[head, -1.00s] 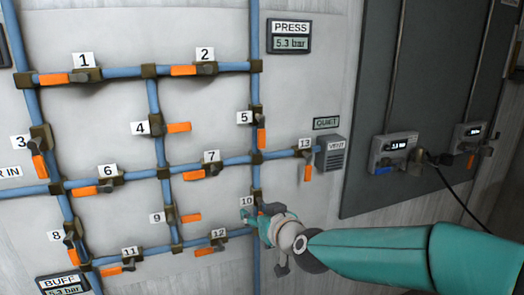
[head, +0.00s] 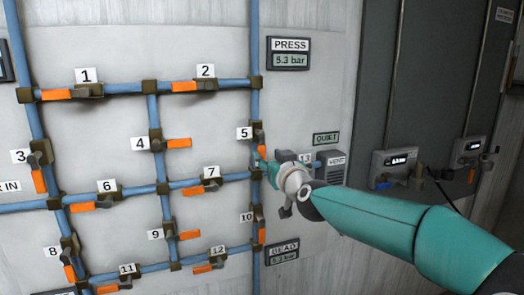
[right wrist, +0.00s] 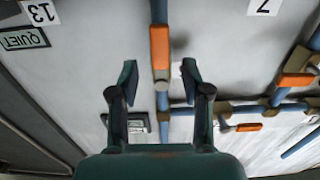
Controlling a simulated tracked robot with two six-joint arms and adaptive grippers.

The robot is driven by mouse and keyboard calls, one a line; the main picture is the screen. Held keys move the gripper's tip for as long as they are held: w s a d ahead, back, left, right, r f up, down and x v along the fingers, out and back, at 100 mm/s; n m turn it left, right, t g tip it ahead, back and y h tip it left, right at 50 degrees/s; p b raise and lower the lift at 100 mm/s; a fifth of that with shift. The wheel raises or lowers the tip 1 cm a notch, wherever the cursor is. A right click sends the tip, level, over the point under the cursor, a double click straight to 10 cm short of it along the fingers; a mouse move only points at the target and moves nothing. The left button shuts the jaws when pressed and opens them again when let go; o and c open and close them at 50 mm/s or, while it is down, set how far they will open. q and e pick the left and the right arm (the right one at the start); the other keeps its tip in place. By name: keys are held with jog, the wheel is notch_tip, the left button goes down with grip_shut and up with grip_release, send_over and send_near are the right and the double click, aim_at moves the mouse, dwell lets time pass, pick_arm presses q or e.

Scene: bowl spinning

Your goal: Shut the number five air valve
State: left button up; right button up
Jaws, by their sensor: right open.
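The number five valve (head: 257,132) sits on the vertical blue pipe right of its "5" label (head: 243,133). Its orange handle points down, in line with the pipe; its lower end is partly hidden by my right gripper (head: 264,166). The right gripper is open and empty, just below the valve in the head view. In the right wrist view, which is upside down, the orange handle (right wrist: 160,48) lies along the pipe, centred between the spread fingers of the gripper (right wrist: 159,78). I see no contact. My left gripper is out of view.
Valve 10 (head: 257,216) is below on the same pipe, and valve 7 (head: 211,185) is to the left. Valve 13 is mostly hidden behind my gripper, beside the vent (head: 333,167). The PRESS display (head: 290,60) reads 5.3 bar.

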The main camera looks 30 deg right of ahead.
aim_at(263, 152)
jog(key=shift+p+x, duration=0.4)
jog(key=shift+x, duration=2.3)
grip_shut()
